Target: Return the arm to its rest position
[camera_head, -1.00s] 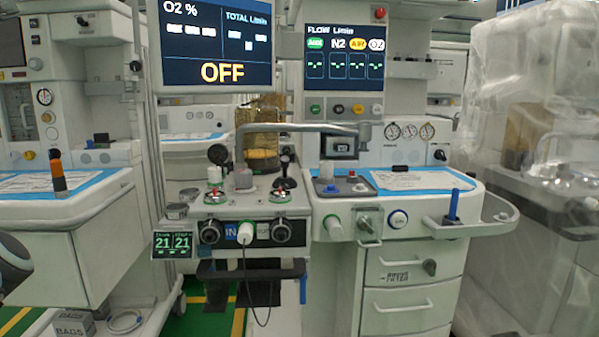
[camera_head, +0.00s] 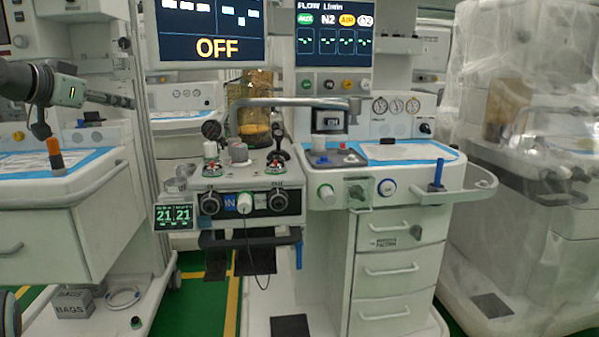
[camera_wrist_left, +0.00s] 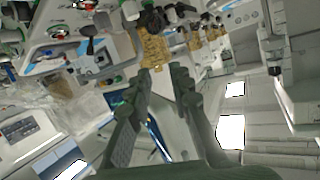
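My left arm (camera_head: 40,84) comes in from the left edge of the head view, grey and black. Its left gripper (camera_head: 120,101) points right, in front of the left cart and above its worktop. In the left wrist view the two dark fingers (camera_wrist_left: 163,72) stand apart with a gap between them, and nothing is held. The fingers touch nothing that I can make out. My right gripper is not in view.
The left cart (camera_head: 60,225) has an orange-topped handle (camera_head: 55,155) below my arm. A thin upright pole (camera_head: 139,120) stands close to the gripper tip. The central anaesthesia cart (camera_head: 395,218) carries screens (camera_head: 334,36). Green floor (camera_head: 200,305) shows between the carts.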

